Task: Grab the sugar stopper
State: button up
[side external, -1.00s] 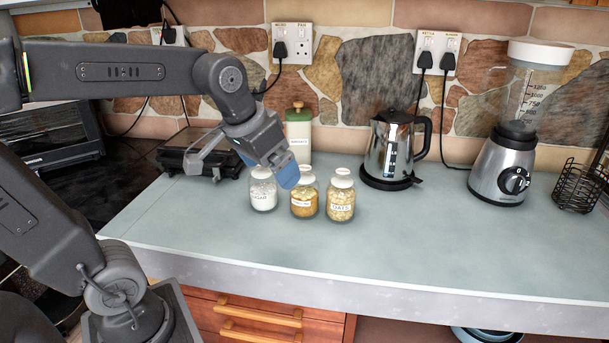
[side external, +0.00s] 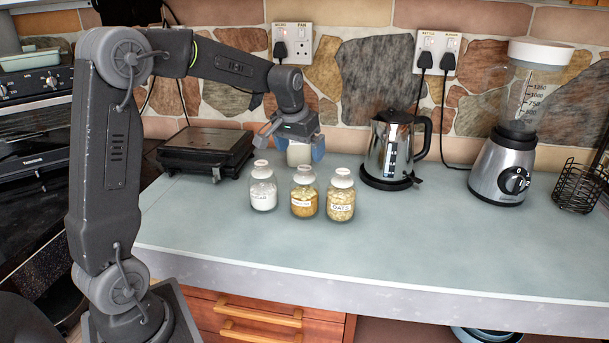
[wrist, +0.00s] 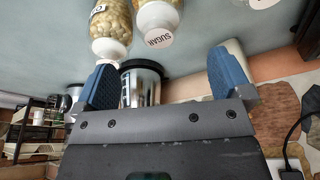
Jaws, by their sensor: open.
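Three glass jars with white stoppers stand in a row on the counter in the side view. The left jar (side external: 263,194), with white contents, is labelled SUGAR and has its stopper (side external: 261,164) on. A yellow-filled middle jar (side external: 304,198) and the oats jar (side external: 341,201) stand to its right. In the wrist view, a white stopper (wrist: 159,38) bears the word SUGAR, next to the oats jar (wrist: 112,20); I cannot tell which jar it closes. My gripper (side external: 291,145) is open and empty, above and behind the jars. Its blue-padded fingers (wrist: 165,70) are apart from the lettered stopper.
A pale container (side external: 299,154) stands behind the jars, partly hidden by my gripper. A black grill (side external: 205,150) is at the left. A metal kettle (side external: 390,150), a blender (side external: 505,165) and a wire basket (side external: 580,185) stand at the right. The front counter is clear.

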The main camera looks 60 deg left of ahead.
aim_at(304, 167)
jog(key=shift+x, duration=3.4)
jog(key=shift+c, duration=0.4)
jog(key=c, duration=0.9)
jog(key=shift+c, duration=0.2)
jog(key=shift+r, duration=0.2)
